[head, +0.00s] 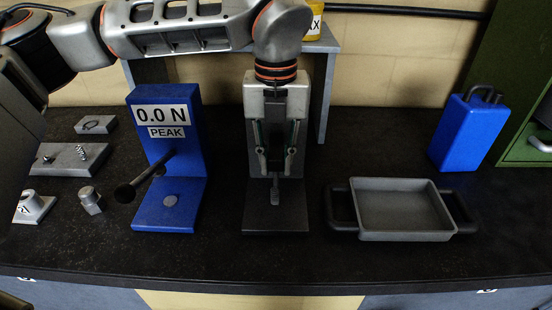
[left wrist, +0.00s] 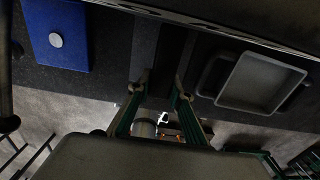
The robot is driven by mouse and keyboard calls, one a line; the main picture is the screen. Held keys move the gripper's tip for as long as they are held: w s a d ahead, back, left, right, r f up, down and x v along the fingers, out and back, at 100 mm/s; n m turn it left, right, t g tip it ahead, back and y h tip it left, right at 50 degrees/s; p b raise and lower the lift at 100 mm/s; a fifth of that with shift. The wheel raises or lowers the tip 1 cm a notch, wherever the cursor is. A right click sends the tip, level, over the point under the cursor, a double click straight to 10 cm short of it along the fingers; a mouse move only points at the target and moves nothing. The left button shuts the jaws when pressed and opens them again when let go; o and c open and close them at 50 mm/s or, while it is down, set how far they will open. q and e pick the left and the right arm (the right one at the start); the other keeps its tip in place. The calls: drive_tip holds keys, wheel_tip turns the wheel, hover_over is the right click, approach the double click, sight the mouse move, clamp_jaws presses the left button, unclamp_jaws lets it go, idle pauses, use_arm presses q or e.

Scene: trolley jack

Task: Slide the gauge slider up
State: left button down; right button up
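A dark upright stand with a flat base plate (head: 255,222) is at the middle of the bench in the head view. A small grey piece (head: 275,192) shows low on its front; I cannot tell if it is the gauge slider. My left gripper (head: 276,158) points down in front of the upright and hides most of it. Its fingers are apart, just above the small grey piece. In the left wrist view the open fingertips (left wrist: 162,90) have the dark stand between and beyond them, with nothing clearly held. My right gripper is not in view.
A blue instrument (head: 168,165) reading "0.0 N PEAK", with a dark rod, stands left. A grey tray (head: 402,208) with black handles lies right. A blue block (head: 467,133) stands behind it. Small metal parts (head: 72,158) lie far left. The front bench strip is clear.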

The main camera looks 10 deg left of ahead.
use_arm(q)
drive_tip(key=shift+r+p, duration=0.5)
drive_tip(key=shift+r, duration=1.1)
drive_tip(key=shift+w, duration=0.1)
drive_tip(key=c, duration=1.9)
unclamp_jaws()
drive_tip(key=shift+o, duration=0.6)
drive_tip(key=shift+f, duration=0.1)
wheel_tip(320, 180, up, 12)
